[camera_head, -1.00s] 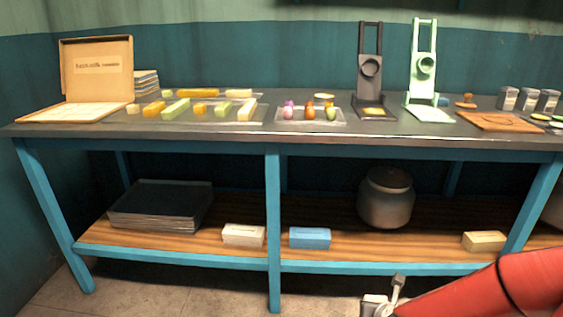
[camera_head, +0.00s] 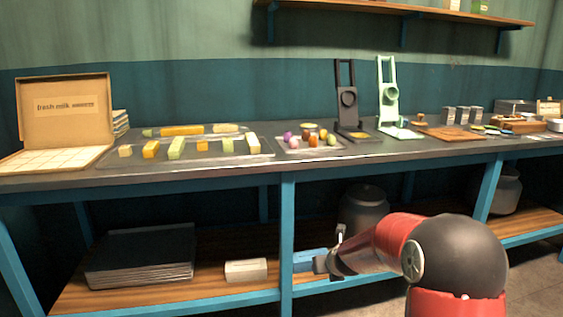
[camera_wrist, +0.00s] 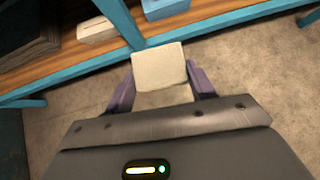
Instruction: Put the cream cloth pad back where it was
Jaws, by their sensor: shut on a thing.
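The cream cloth pad (camera_wrist: 159,67) is between the two purple fingers of my gripper (camera_wrist: 162,78) in the wrist view. The gripper is shut on it, and the pad is held over the floor just in front of the table's lower shelf. In the head view my gripper (camera_head: 328,264) is low, near the table's middle leg and in front of the blue block. I cannot make out the pad there.
The lower shelf (camera_head: 215,290) bears dark stacked trays (camera_head: 140,258), a white block (camera_head: 246,270), a blue block (camera_head: 308,259) and a dark pot (camera_head: 363,208). A blue table leg (camera_head: 287,245) stands beside my gripper. The tabletop (camera_head: 300,163) holds trays, coloured pieces and two stands.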

